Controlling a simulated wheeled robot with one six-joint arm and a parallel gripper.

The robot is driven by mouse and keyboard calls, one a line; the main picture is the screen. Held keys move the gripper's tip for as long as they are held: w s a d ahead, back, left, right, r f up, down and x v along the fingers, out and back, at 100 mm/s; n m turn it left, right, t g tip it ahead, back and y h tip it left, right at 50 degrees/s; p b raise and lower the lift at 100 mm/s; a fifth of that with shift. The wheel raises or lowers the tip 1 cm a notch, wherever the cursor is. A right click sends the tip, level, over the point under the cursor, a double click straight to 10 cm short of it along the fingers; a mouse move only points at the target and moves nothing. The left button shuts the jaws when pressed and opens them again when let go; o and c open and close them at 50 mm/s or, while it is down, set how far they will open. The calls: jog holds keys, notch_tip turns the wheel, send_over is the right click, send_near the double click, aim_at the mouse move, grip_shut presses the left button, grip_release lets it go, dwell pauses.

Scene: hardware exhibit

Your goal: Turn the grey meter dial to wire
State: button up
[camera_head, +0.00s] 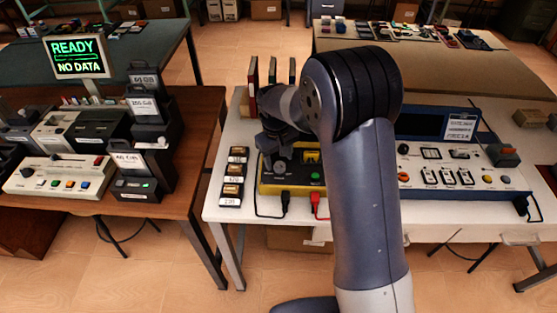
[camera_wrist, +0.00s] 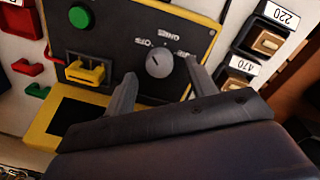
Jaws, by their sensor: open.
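The meter (camera_wrist: 205,40) is a black panel in a yellow case, and its yellow edge (camera_head: 264,188) shows in the head view. Its round grey dial (camera_wrist: 159,64) has a light mark that seems to point up-left, near the label that looks like OFF. A label like OHMS is above it, and a third, partly hidden and unreadable, is to the right. My gripper (camera_wrist: 160,76) is open, with one finger on each side of the dial's lower part. Contact cannot be told. In the head view my gripper (camera_head: 277,150) is over the meter's left part, and my arm hides its right side.
The meter has a green button (camera_wrist: 80,17) and a yellow clip-like part (camera_wrist: 86,72). Blocks labelled 220 (camera_wrist: 268,42) and 470 (camera_wrist: 234,84) stand close beside it. A blue-and-white console (camera_head: 462,178) is to the right; a brown table (camera_head: 190,150) is to the left.

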aim_at(280, 167)
jog(key=shift+f, duration=1.15)
jog(key=c, duration=1)
jog(key=shift+o, duration=0.2)
